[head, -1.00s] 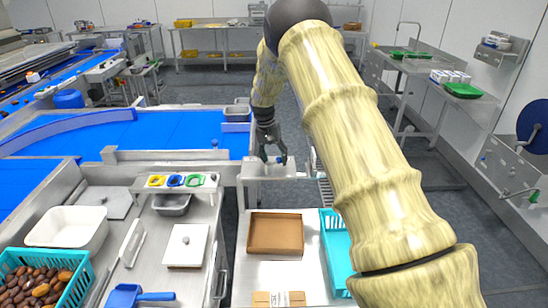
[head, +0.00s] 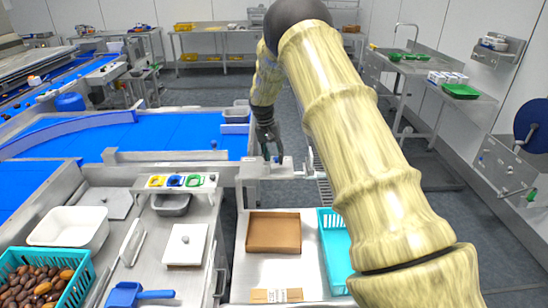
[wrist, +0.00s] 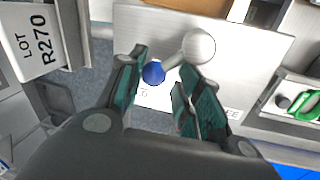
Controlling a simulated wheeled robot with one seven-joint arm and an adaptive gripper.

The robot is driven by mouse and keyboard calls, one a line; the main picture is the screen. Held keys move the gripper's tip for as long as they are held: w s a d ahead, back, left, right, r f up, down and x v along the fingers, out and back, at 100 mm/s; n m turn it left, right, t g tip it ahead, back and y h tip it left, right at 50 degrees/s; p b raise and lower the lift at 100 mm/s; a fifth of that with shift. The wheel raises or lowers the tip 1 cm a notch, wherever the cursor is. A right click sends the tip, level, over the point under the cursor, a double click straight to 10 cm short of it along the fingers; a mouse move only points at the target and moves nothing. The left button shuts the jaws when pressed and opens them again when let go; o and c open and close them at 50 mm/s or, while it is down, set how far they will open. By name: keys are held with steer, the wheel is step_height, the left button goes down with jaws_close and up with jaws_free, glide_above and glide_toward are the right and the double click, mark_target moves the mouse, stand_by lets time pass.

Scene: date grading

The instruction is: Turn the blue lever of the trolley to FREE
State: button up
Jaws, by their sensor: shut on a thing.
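The blue lever shows in the wrist view as a round blue knob (wrist: 153,72) on a short metal arm, which runs right to a pale round hub (wrist: 198,46). It is mounted on a metal plate (wrist: 256,58) with partly hidden lettering; "EE" shows at the right. My gripper (wrist: 160,86) is shut on the lever, with the knob beside the left fingertip. In the head view my gripper (head: 272,157) reaches down to the trolley's metal top (head: 252,170), with the knob small and partly hidden at the fingertips.
A brown tray (head: 274,214) and a turquoise crate (head: 333,222) lie on the pale table in front. A blue conveyor (head: 185,138) is on the left. Open floor lies behind the trolley.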

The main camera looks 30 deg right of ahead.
steer(key=n, duration=0.3)
steer(key=w+a+f+n, duration=0.1)
steer(key=shift+n+t, duration=0.3)
steer(key=n, duration=0.1)
steer(key=a+n, duration=0.1)
steer(key=n, duration=0.1)
steer(key=w+n+t, duration=0.1)
steer(key=n, duration=0.1)
steer(key=shift+a+r, duration=0.1)
steer(key=shift+a, duration=0.25)
steer(key=n, duration=0.2)
steer(key=a+n, duration=0.1)
steer(key=n, duration=0.1)
steer(key=shift+w+a+t, duration=0.2)
steer(key=shift+t, duration=0.1)
steer(key=shift+a+r+n, duration=0.1)
steer(key=shift+a+n, duration=0.25)
steer(key=shift+n, duration=0.55)
steer(key=shift+c, duration=1)
steer(key=shift+s+r+n+t, duration=0.1)
steer(key=shift+n+t, duration=0.2)
steer(key=shift+o, duration=0.2)
steer(key=shift+a+n, duration=0.25)
steer(key=shift+n, duration=0.55)
steer(key=shift+o, duration=0.4)
steer(key=shift+w+a+n+y, duration=0.3)
steer(key=shift+a+n, duration=0.25)
steer(key=shift+n, duration=0.15)
steer(key=shift+s, duration=0.1)
